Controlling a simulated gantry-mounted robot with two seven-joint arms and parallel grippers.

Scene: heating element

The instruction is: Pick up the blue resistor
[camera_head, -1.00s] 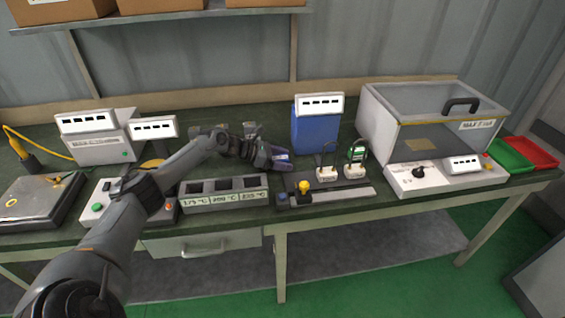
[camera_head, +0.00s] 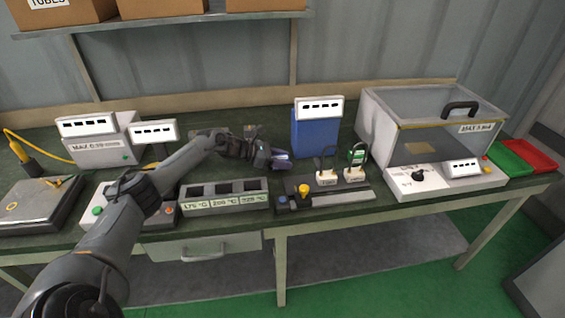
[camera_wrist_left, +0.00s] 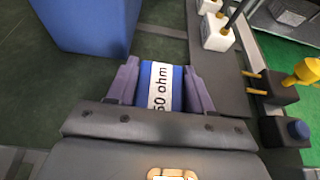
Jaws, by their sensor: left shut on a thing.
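The blue resistor (camera_wrist_left: 160,86) is a blue block with a white label reading "50 ohm", possibly with a digit cut off. In the left wrist view it sits between the two purple fingers of my left gripper (camera_wrist_left: 160,88), which is shut on it. In the head view my left gripper (camera_head: 280,158) is over the bench, in front of the blue box and behind the dark fixture board; the resistor shows there only as a small blue and white patch. My right gripper is in neither view.
A blue box (camera_head: 316,132) with a display stands just behind the gripper. The fixture board (camera_head: 340,197) holds white plugs, a yellow knob and a blue button. A three-slot grey holder (camera_head: 225,201) is at left. A clear-walled chamber (camera_head: 390,130) and green and red trays (camera_head: 530,152) stand right.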

